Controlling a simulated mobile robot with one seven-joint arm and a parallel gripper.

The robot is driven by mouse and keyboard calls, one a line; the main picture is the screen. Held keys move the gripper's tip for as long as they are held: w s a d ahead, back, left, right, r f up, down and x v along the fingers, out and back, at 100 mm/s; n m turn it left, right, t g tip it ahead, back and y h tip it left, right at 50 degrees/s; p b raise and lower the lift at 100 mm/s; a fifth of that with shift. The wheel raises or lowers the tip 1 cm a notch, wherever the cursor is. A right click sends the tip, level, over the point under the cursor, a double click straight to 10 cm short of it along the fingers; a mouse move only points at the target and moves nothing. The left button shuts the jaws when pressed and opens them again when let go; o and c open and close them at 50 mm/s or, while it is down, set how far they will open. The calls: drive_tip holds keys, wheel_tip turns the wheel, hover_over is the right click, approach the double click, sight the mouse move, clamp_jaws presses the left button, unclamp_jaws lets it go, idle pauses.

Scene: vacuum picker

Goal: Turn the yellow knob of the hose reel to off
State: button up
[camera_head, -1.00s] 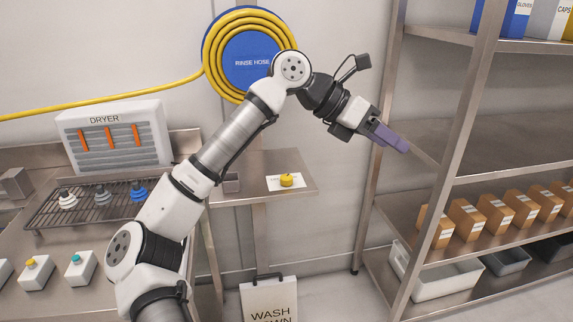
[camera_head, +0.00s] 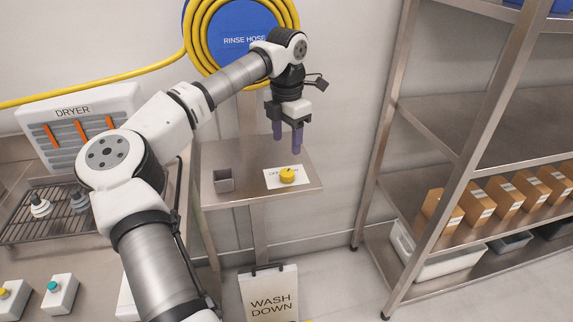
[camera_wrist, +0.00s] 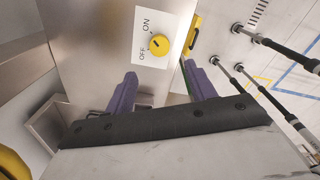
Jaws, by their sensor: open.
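The yellow knob (camera_head: 287,175) sits on a white label plate (camera_head: 271,181) on a small steel shelf below the rinse hose reel (camera_head: 243,40). In the wrist view the knob (camera_wrist: 156,45) shows a dark pointer mark, and its plate reads ON and OFF; I cannot tell firmly where the mark points. My gripper (camera_head: 288,147) has purple fingers pointing down, above the shelf and a little behind the knob, touching nothing. In the wrist view the fingers (camera_wrist: 165,85) are spread apart and empty, with the knob beyond them.
A small grey open box (camera_head: 223,181) stands on the shelf left of the knob. A steel rack (camera_head: 480,190) with cardboard boxes is at the right. The dryer (camera_head: 78,128) is at the left. A wash down sign (camera_head: 270,292) stands on the floor below.

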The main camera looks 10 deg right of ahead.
sight(287, 172)
wheel_tip(287, 172, down, 10)
drive_tip(key=shift+p, duration=1.05)
drive_tip(key=c, duration=1)
